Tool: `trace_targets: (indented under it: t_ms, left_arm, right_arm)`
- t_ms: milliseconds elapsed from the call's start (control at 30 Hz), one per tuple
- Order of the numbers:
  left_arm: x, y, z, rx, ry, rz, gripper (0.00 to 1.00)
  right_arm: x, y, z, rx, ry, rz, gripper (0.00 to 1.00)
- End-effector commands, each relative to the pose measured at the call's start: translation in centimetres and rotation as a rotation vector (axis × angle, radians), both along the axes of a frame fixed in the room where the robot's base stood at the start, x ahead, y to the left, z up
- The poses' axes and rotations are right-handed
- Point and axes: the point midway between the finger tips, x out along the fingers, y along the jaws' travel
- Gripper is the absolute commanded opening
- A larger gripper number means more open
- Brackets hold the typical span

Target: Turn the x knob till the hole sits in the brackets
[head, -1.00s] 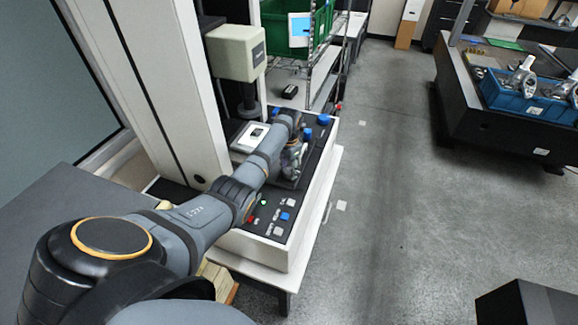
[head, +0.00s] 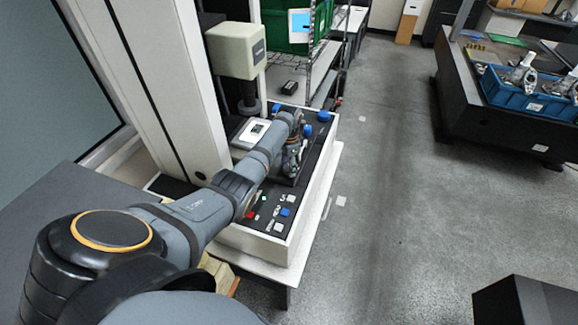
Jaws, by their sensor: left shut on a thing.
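The control panel (head: 262,238) is a white box with a dark top. My left gripper (head: 292,165) is down at the middle of that top, shut on what seems to be the x knob. The gripper and my wrist hide that knob. Other blue knobs (head: 323,116) show close behind the gripper, apart from it. A small white display (head: 250,133) with a dark screen area lies left of my forearm. The hole and the brackets are too small to make out. My right gripper is out of view.
Red, green, white and blue buttons (head: 285,212) are on the panel's near end. A wire rack with a green crate (head: 286,33) stands behind.

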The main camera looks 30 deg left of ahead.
Motion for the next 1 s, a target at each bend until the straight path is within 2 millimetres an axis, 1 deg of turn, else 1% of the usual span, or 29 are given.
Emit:
trace_targets:
  t_ms: [33,200,467,567,667,900,1000]
  left_arm:
    - [0.1,0.0,0.1,0.001,-0.002,0.0,0.42]
    - [0.0,0.0,0.1,0.0,-0.001,0.001,0.63]
    - [0.0,0.0,0.0,0.001,-0.001,0.001,0.63]
    - [0.1,0.0,0.6,0.001,-0.002,0.001,0.63]
    - [0.1,0.1,2.2,0.002,-0.005,0.0,0.63]
    - [0.1,0.1,8.2,0.001,-0.005,0.001,0.63]
    - [0.1,0.0,10.0,0.001,-0.004,0.001,0.63]
  right_arm:
    - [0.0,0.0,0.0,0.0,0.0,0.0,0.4]
    - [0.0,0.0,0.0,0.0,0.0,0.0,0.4]
    - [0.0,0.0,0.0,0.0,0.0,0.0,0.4]
    - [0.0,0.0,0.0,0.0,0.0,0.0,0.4]
    - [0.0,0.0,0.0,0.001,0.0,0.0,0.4]
    - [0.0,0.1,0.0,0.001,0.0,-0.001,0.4]
    - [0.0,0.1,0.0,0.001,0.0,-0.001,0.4]
